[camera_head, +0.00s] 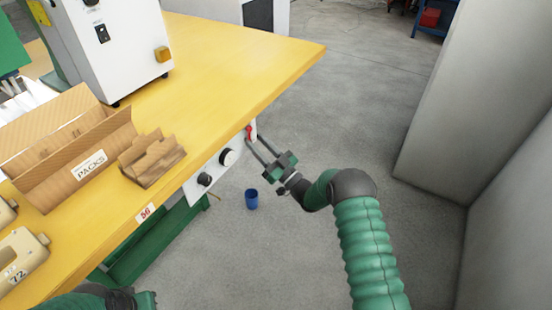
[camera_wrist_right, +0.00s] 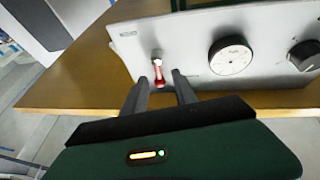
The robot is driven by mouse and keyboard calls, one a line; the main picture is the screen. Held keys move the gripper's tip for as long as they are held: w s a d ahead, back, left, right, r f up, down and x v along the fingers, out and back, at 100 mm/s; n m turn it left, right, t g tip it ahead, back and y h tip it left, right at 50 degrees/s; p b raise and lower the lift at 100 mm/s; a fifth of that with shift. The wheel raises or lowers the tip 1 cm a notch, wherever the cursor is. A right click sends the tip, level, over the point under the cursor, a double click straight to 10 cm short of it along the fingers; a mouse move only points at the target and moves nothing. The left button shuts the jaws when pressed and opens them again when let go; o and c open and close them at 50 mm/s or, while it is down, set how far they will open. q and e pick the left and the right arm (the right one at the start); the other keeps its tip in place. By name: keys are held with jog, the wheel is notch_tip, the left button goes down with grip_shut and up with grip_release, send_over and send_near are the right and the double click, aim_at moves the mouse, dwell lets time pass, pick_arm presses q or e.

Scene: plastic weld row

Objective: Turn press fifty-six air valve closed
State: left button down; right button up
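The air valve is a small red lever (camera_head: 249,132) on the white panel (camera_head: 230,158) under the yellow table's edge. In the right wrist view the red lever (camera_wrist_right: 159,73) hangs from a pale pivot, pointing down in the picture. My right gripper (camera_head: 256,141) is open and empty. Its two fingers (camera_wrist_right: 161,93) reach toward the panel, with the lever between or just beyond their tips; I cannot tell whether they touch it. Of my left arm only green and black parts show at the bottom left edge; its fingers are out of view.
A round white gauge (camera_wrist_right: 231,57) and a black knob (camera_wrist_right: 304,55) sit on the panel beside the valve. A label reading 56 (camera_head: 146,212) is on the table edge. A PACKS carton (camera_head: 65,160) stands on the table. A blue cup (camera_head: 251,199) is on the floor.

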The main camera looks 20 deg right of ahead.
aim_at(249, 135)
jog(key=p+v, duration=0.4)
jog(key=v, duration=1.1)
jog(key=shift+d, duration=0.2)
jog(key=shift+w+r, duration=0.1)
notch_tip(249, 135, up, 8)
jog(key=s+m+g+h+p, duration=0.1)
jog(key=g+h+p, duration=0.1)
jog(key=g+p, duration=0.2)
jog(key=b+x, duration=0.5)
jog(key=x, duration=1.1)
jog(key=shift+w+f, duration=0.35)
jog(key=shift+f, duration=0.1)
grip_shut()
